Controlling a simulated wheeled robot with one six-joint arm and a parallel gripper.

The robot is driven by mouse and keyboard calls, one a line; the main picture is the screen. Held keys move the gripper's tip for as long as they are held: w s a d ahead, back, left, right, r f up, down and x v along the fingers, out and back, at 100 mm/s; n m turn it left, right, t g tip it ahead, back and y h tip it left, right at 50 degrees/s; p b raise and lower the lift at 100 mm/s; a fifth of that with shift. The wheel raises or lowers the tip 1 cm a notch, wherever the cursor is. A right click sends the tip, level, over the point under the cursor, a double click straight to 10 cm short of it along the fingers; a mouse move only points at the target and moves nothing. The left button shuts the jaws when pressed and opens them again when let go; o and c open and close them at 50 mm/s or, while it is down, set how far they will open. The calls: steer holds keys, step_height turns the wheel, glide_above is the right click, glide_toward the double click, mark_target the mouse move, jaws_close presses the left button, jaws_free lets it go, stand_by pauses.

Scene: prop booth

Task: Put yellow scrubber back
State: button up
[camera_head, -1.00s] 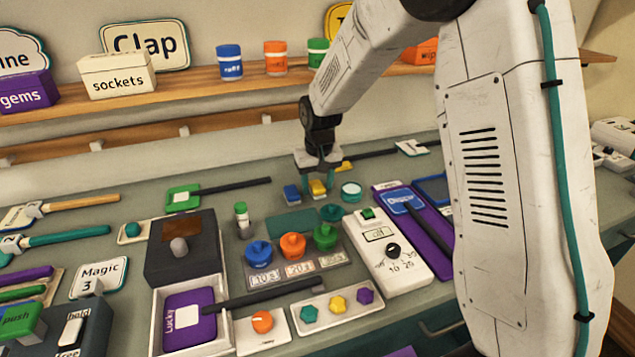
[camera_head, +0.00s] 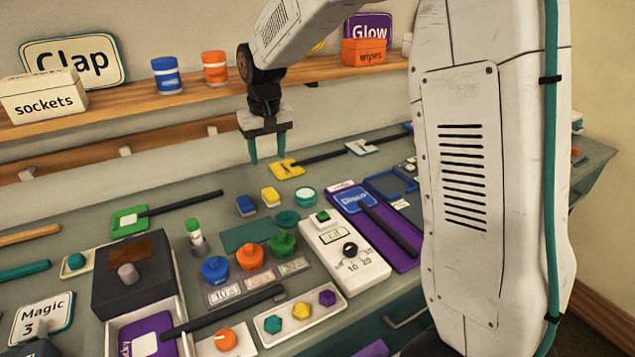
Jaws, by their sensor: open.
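The yellow scrubber (camera_head: 270,197) is a small yellow block with a pale part, sitting on the grey-green counter beside a similar blue block (camera_head: 245,205). A small gap shows between the two. My gripper (camera_head: 267,158) is above and behind the yellow scrubber in the picture. Its two teal fingers point down, stand apart and hold nothing. The scrubber is in full view and clear of the fingers.
A round teal-rimmed tin (camera_head: 305,196) stands right of the scrubber. A dark green mat (camera_head: 248,236) lies in front. A yellow paddle (camera_head: 284,169) with a dark handle lies behind. The shelf (camera_head: 130,103) runs along the wall near my gripper's height in the picture.

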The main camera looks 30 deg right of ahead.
steer(key=s+d+r, duration=0.1)
steer(key=s+r, duration=0.3)
steer(key=s, duration=0.9)
steer(key=s+d+r, duration=0.2)
steer(key=s+r, duration=0.2)
steer(key=s, duration=1)
steer(key=s+f, duration=0.2)
steer(key=s, duration=0.8)
steer(key=shift+f, duration=0.25)
